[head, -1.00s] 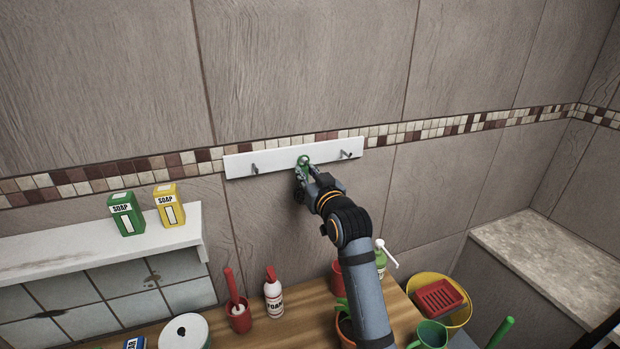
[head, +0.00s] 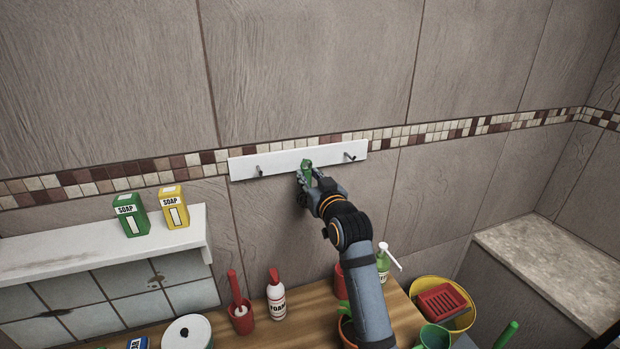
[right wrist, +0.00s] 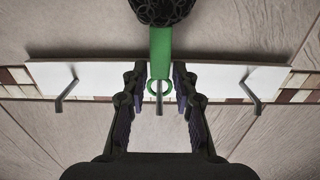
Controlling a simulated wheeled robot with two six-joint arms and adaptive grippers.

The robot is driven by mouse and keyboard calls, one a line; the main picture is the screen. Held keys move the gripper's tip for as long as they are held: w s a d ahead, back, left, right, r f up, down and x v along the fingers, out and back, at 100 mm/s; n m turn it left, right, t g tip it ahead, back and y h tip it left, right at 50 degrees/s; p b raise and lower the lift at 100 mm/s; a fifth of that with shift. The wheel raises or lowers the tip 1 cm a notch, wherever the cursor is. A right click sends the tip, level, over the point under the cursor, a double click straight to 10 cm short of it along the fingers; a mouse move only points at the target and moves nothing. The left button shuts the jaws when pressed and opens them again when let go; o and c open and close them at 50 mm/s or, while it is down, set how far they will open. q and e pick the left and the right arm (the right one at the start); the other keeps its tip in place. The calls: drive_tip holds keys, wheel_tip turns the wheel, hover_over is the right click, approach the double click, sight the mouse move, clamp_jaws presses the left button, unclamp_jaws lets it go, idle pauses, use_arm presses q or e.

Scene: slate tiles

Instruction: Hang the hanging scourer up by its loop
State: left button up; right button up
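The hanging scourer shows in the right wrist view as a black mesh ball (right wrist: 168,10) on a green handle (right wrist: 160,50), which ends in a green loop (right wrist: 160,87). The loop is at the middle peg (right wrist: 159,106) of the white rail (head: 215,0); the peg appears to pass through it. In the head view the green handle (head: 307,172) shows at the rail's lower edge. My right gripper (right wrist: 160,92) is open, its fingers on either side of the handle with narrow gaps. It also shows in the head view (head: 314,182). My left gripper is not in view.
Two other pegs, left (head: 259,171) and right (head: 348,156), are bare. A shelf (head: 90,248) with soap boxes is at left.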

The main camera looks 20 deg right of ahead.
drive_tip(key=shift+o, duration=1.2)
drive_tip(key=shift+s, duration=0.1)
drive_tip(key=s, duration=1.1)
drive_tip(key=shift+s+d+r, duration=0.15)
drive_tip(key=shift+s+d, duration=0.05)
drive_tip(key=shift+s, duration=0.2)
